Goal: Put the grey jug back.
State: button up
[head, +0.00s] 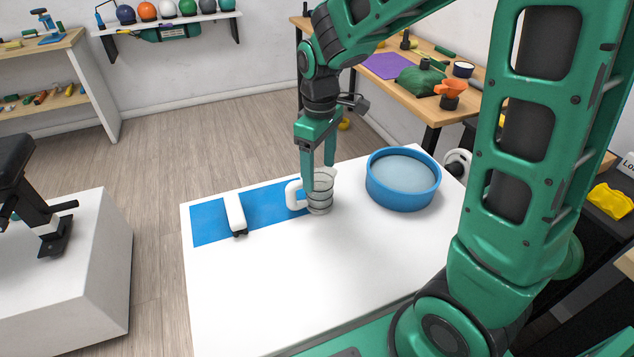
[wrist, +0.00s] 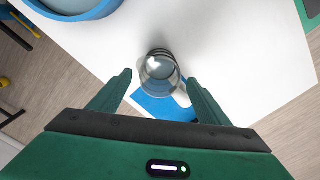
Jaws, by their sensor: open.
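The grey jug (head: 321,195), see-through with dark bands and a white handle on its left, stands upright on the white table at the right end of a blue mat (head: 265,207). I cannot tell if its whole base is on the mat. My gripper (head: 318,168) is open and points down at the jug, with its fingers around or just above the rim. In the wrist view, the jug (wrist: 160,68) shows between the two fingertips of my gripper (wrist: 160,79), with a gap on each side.
A white object with a dark end (head: 234,213) lies on the mat to the left. A round blue tub (head: 402,196) stands right of the jug. The front of the white table (head: 270,285) is clear. A wooden bench (head: 455,103) with tools stands behind.

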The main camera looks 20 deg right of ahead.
notch_tip(320, 180, up, 5)
jog(key=shift+f, duration=0.1)
jog(key=shift+d, duration=0.1)
jog(key=s+d+m, duration=0.7)
jog(key=s+d, duration=0.1)
jog(key=s, duration=0.4)
jog(key=s+d+m, duration=0.7)
jog(key=s+d, duration=0.2)
jog(key=s, duration=0.3)
jog(key=shift+s, duration=0.3)
jog(key=shift+w+f, duration=0.3)
jog(key=shift+w, duration=0.35)
